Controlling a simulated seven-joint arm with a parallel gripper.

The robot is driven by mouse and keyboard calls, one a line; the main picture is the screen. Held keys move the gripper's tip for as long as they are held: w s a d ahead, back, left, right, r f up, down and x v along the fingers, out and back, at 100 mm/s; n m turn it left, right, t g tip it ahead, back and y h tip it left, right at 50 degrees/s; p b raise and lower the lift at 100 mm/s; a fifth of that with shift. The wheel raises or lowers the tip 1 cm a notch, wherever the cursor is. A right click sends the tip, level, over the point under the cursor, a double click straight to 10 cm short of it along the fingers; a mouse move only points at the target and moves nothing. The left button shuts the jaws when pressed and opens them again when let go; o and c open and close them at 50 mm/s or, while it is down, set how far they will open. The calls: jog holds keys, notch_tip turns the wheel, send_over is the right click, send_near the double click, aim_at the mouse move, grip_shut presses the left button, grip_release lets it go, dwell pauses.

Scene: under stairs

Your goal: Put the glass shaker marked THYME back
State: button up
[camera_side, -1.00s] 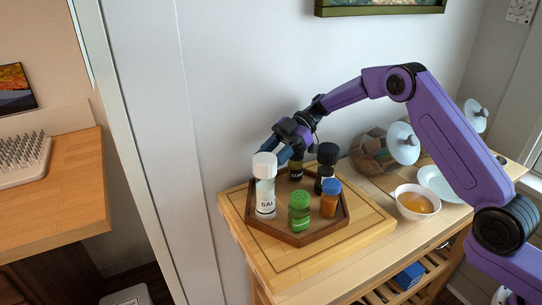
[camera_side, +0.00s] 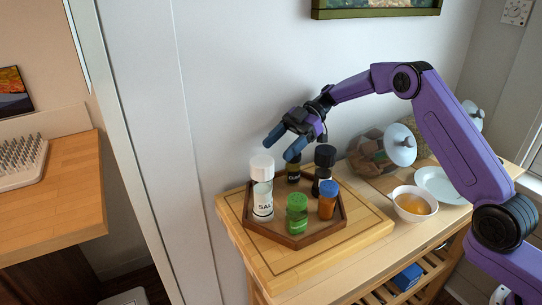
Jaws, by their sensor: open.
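No label that I can read says THYME. A hexagonal wooden tray (camera_side: 262,235) holds several shakers. A tall white-capped one (camera_side: 262,190) with a label reading "SAL" stands at left. A green shaker (camera_side: 297,213) stands in front, and an orange, blue-capped one (camera_side: 328,200) at right. Behind it is a black-capped shaker (camera_side: 323,168). A dark shaker with a partly readable label (camera_side: 293,175) stands at the back, its top partly hidden by a finger. My gripper (camera_side: 281,147) is open and empty, its blue fingers apart above the back of the tray.
The tray rests on a wooden board (camera_side: 273,265) on a narrow counter. To the right are a bowl of amber contents (camera_side: 414,205), a pale plate (camera_side: 442,187) and a brown basket-like object (camera_side: 368,151). The wall is close behind the gripper.

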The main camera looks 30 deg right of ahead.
jog(key=v, duration=0.7)
jog(key=shift+a, duration=0.1)
jog(key=s+a+m+g+h, duration=0.15)
jog(key=s+a+h, duration=0.25)
jog(key=s, duration=0.6)
jog(key=s+a+m+g+h, duration=0.1)
jog(key=s+a+m+h, duration=0.2)
jog(key=s, duration=0.7)
jog(key=s+d+f+m+t+h, duration=0.1)
jog(key=s+d+t+h, duration=0.1)
jog(key=s+d, duration=0.4)
jog(key=s+d+f+m+t+h, duration=0.2)
jog(key=s+d, duration=0.4)
jog(key=s, duration=1.1)
jog(key=shift+s+d+t+h, duration=0.3)
jog(key=shift+d+t+h, duration=0.05)
jog(key=shift+t+h, duration=0.25)
jog(key=shift+r, duration=0.1)
